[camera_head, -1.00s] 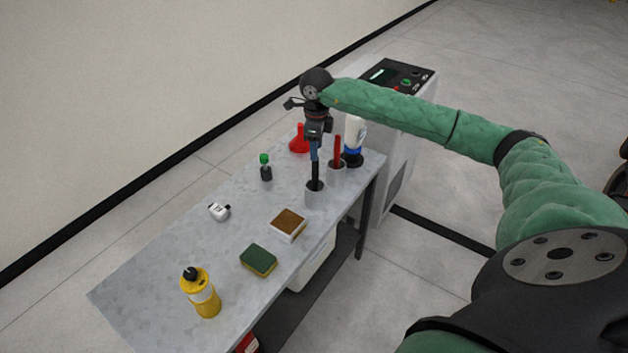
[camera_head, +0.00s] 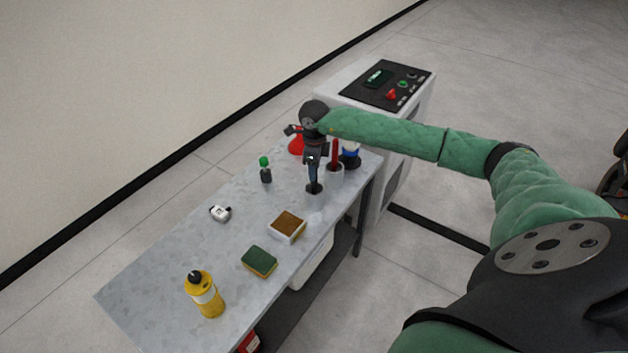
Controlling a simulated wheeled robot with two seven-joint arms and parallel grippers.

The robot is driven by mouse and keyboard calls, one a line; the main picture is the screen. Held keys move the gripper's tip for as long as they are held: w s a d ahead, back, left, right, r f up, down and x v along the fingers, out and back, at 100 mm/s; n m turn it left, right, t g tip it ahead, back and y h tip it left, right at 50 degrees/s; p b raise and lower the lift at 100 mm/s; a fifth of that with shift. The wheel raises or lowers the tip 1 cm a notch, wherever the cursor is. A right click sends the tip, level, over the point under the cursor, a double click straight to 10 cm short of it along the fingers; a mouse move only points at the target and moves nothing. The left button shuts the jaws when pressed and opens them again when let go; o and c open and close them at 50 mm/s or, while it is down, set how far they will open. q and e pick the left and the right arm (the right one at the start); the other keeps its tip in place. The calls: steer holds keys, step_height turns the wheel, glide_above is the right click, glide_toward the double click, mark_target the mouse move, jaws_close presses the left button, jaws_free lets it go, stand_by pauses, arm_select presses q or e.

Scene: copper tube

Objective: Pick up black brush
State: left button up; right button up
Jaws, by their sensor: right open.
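The black brush (camera_head: 314,188) stands upright in a light grey cup (camera_head: 315,199) near the table's right edge. Only a short dark part shows above the cup; the rest is hidden by the gripper. My right gripper (camera_head: 313,178) points straight down over the cup, its fingers open around the upper part of the brush. I cannot tell whether the fingers touch it. My left gripper is not in view.
A second cup (camera_head: 335,178) with a red-handled tool (camera_head: 335,153) stands close behind the gripper.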

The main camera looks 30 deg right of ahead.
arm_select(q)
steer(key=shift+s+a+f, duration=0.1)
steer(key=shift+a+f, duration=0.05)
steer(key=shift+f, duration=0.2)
arm_select(e)
steer(key=shift+f, duration=0.4)
steer(key=shift+c, duration=0.5)
jaws_close()
